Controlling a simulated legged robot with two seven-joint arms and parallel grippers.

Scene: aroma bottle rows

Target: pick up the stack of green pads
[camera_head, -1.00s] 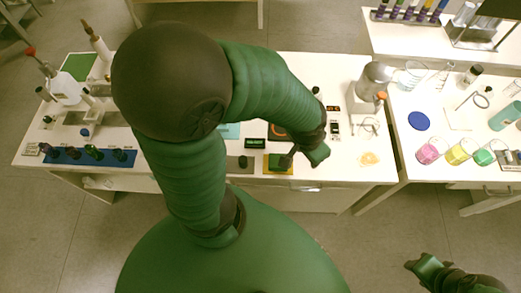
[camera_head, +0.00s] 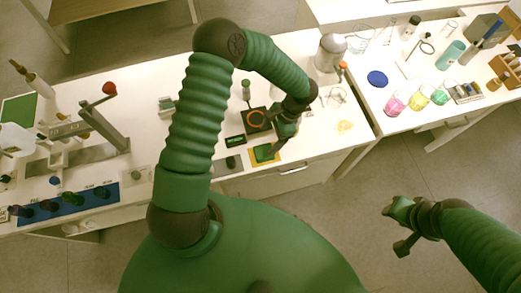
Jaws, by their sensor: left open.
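The green pads (camera_head: 263,152) look like a small dark green square on a yellow base near the front edge of the white table. How many pads are stacked cannot be told. My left gripper (camera_head: 275,145) is open, pointing down right at the pads, and it partly covers them. Whether its fingers touch them is not clear. My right gripper (camera_head: 396,229) is off the table at the lower right, over the floor, with its fingers apart and nothing between them.
A black square device with an orange ring (camera_head: 257,119) stands just behind the pads. A grey plate with a dark knob (camera_head: 232,163) lies to their left. A silver flask-like vessel (camera_head: 330,54) stands at the back right. Bare tabletop lies right of the pads.

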